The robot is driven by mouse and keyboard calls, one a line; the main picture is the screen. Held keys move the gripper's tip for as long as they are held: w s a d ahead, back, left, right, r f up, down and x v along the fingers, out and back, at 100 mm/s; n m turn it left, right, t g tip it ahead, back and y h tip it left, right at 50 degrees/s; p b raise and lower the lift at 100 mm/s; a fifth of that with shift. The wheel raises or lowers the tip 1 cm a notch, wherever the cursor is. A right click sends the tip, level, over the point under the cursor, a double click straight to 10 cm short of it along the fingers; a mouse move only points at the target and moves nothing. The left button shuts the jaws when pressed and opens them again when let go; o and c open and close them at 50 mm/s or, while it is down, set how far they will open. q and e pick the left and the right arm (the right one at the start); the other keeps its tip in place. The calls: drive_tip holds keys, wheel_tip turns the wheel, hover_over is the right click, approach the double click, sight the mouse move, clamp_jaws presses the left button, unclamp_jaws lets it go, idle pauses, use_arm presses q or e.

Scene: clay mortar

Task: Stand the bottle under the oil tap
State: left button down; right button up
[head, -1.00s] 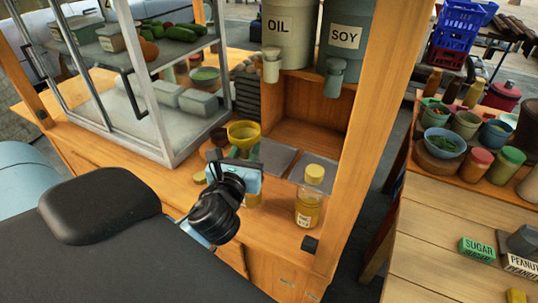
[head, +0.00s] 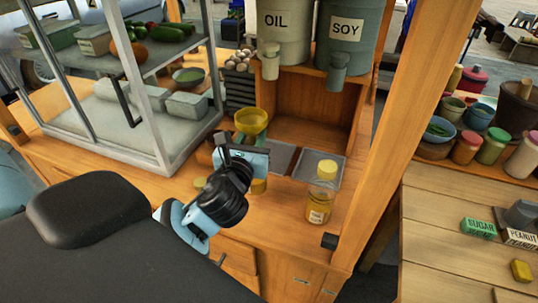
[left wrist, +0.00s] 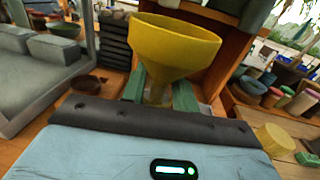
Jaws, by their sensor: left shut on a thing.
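My left gripper (head: 250,152) is shut on an amber bottle (head: 258,186), mostly hidden behind the gripper. A yellow funnel (head: 251,121) stands upright at its top; it also shows in the left wrist view (left wrist: 173,45), above my green fingertips (left wrist: 158,92). The oil tap (head: 270,62) hangs under the container marked OIL (head: 284,30), above and slightly right of the funnel and behind it. A grey plate (head: 283,158) lies on the counter below the taps, right of the held bottle. My right gripper is not in view.
A capped amber bottle (head: 320,195) stands at the right, in front of a second grey plate (head: 322,167). The soy tap (head: 338,68) hangs right of the oil tap. A glass case (head: 165,110) stands left. A wooden post (head: 385,150) bounds the right. A yellow cap (head: 200,183) lies left.

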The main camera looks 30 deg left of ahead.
use_arm(q)
drive_tip(key=shift+r, duration=0.1)
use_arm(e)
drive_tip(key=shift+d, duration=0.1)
use_arm(q)
drive_tip(key=shift+w, duration=0.35)
drive_tip(key=f+b+x, duration=0.1)
drive_tip(key=f+x, duration=0.2)
drive_tip(key=x, duration=1.4)
drive_tip(key=shift+f, duration=0.25)
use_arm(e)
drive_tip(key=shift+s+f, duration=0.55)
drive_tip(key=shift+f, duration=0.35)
use_arm(q)
drive_tip(key=shift+w+a+f, duration=0.1)
drive_tip(key=shift+a+f, duration=0.05)
drive_tip(key=c, duration=1.1)
unclamp_jaws()
drive_tip(key=shift+f, duration=0.1)
